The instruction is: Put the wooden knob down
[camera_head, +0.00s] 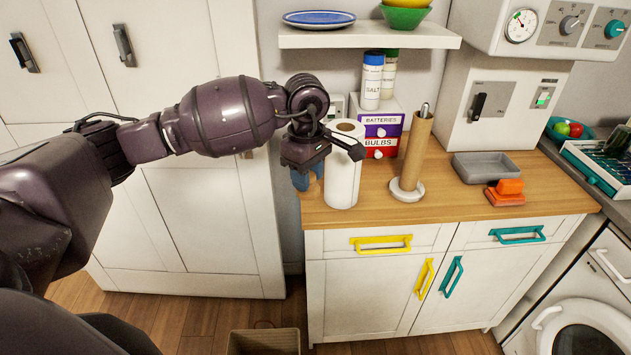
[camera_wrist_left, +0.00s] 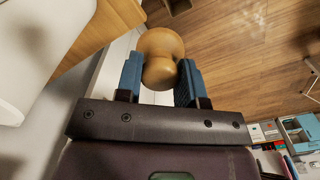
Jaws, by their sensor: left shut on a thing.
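The wooden knob (camera_wrist_left: 160,56) is round and tan, with a narrower neck. In the left wrist view it sits between the two blue fingers of my left gripper (camera_wrist_left: 157,80), which is shut on it. In the head view my left gripper (camera_head: 306,180) points down at the left end of the wooden counter (camera_head: 450,205), close beside the paper roll (camera_head: 343,180). Only a little of the knob (camera_head: 315,189) shows there. In the left wrist view wooden floor shows beyond the knob. My right gripper is not in view.
A cardboard box (camera_head: 264,342) stands on the floor below. A shelf (camera_head: 370,37) hangs above. The counter's front middle is clear.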

